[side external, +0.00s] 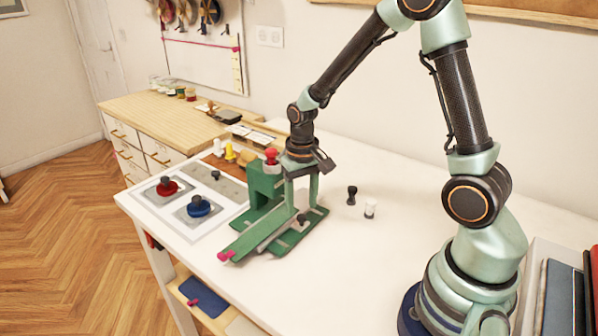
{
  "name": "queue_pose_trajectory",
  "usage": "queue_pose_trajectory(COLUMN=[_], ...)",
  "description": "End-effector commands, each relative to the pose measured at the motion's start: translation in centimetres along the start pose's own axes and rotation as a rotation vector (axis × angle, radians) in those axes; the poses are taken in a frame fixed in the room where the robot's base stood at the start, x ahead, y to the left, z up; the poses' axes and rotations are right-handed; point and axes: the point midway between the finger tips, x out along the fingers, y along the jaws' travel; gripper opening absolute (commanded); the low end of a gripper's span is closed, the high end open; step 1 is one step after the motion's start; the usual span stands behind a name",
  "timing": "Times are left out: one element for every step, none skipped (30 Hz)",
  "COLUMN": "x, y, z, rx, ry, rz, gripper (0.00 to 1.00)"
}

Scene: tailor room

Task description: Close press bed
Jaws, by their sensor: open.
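The green press (264,182) stands on the white table, with a red knob (271,156) on top. Its long green press bed (255,236) sticks out toward the front left, with pink tabs (226,256) at its outer end. A small dark knob (302,219) shows on the right part of the bed. My gripper (307,167) is above the press's right part, just right of the red knob. It is open and points down. I cannot tell whether it touches the press, and part of the press behind it is hidden.
Left of the press is a white tray (160,218) with a red-knobbed plate (166,187) and a blue-knobbed plate (199,207). A black piece (351,195) and a small white piece (370,209) stand to the right. The table's front middle is clear.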

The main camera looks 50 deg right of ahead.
Motion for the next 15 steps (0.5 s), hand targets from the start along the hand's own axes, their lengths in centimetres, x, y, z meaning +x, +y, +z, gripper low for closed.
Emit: queue_pose_trajectory(x=[-1.2,-1.8,-2.7,-3.4,-4.0,-4.8,-5.3,-5.9,-6.6,-7.0,-7.5,-7.9,-8.3,-8.6,-8.8], y=[-0.1,-0.1,-0.1,-0.1,-0.1,0.0,0.0,-0.1,-0.1,0.0,0.0,0.0,0.0,0.0,0.0], z=[-0.2,-0.2,-0.2,-0.2,-0.2,-0.2,-0.1,-0.2,-0.2,-0.1,-0.1,-0.1,-0.1,-0.1,-0.1], rx=[0.000,0.000,0.000,0.000,0.000,0.000,0.000,0.000,0.000,0.000,0.000,0.000,0.000,0.000,0.000], ry=[0.008,0.008,0.008,0.009,0.009,0.009,0.007,0.008,0.007,0.007,0.007,0.005,0.005,0.006,0.004], rz=[-0.002,-0.002,-0.002,-0.002,-0.002,-0.002,-0.002,-0.002,-0.002,-0.002,-0.002,-0.001,-0.001,-0.001,-0.001], gripper=[0.60,0.60,0.60,0.60,0.60,0.60,0.60,0.60,0.60,0.60,0.60,0.60,0.60,0.60,0.60])
